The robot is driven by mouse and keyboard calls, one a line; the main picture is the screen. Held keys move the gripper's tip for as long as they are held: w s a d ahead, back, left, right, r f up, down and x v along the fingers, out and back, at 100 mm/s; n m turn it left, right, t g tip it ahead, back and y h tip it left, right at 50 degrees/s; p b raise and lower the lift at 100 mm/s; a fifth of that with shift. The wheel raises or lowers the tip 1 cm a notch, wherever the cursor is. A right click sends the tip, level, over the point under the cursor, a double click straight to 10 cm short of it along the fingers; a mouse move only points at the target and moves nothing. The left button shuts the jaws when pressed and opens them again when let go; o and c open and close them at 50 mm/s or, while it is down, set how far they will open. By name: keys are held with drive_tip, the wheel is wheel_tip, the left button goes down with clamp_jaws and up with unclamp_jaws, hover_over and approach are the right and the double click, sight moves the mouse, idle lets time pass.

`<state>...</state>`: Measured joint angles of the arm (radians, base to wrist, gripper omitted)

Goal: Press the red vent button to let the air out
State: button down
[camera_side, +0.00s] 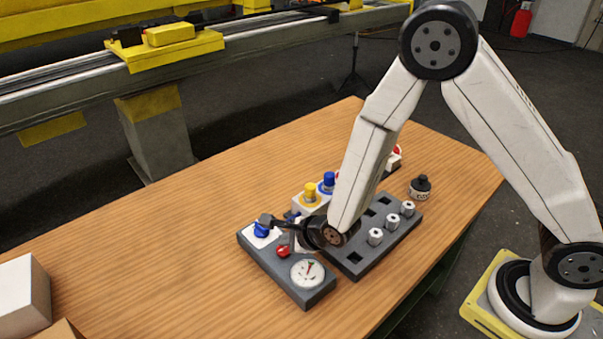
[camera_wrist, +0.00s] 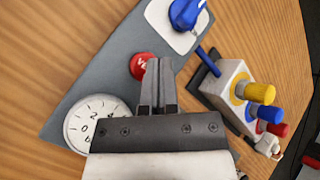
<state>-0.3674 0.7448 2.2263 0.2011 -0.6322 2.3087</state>
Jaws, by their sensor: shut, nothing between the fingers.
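The red vent button (camera_wrist: 143,66) is a round red cap with white lettering on the grey panel (camera_wrist: 100,80). In the side view the button (camera_side: 283,252) shows near the panel's middle. My gripper (camera_wrist: 158,61) is shut and empty, with both fingers together. In the wrist view its fingertips overlap the button's right edge. I cannot tell whether they touch it. A white dial gauge (camera_wrist: 92,124) with a dark scale sits on the same panel, and it shows a red needle in the side view (camera_side: 307,272).
A blue knob on a white plate (camera_wrist: 187,14) is at the panel's far end. A white block with yellow (camera_wrist: 260,93), blue and red caps stands beside the panel. A dark block (camera_side: 380,250) with several pale pegs and a dark bottle (camera_side: 421,188) are to the right.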

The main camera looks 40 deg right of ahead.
sight(287, 250)
drive_tip(key=shift+f, duration=0.9)
idle(1.3)
drive_tip(key=shift+r, duration=0.95)
drive_tip(key=shift+r, duration=2.5)
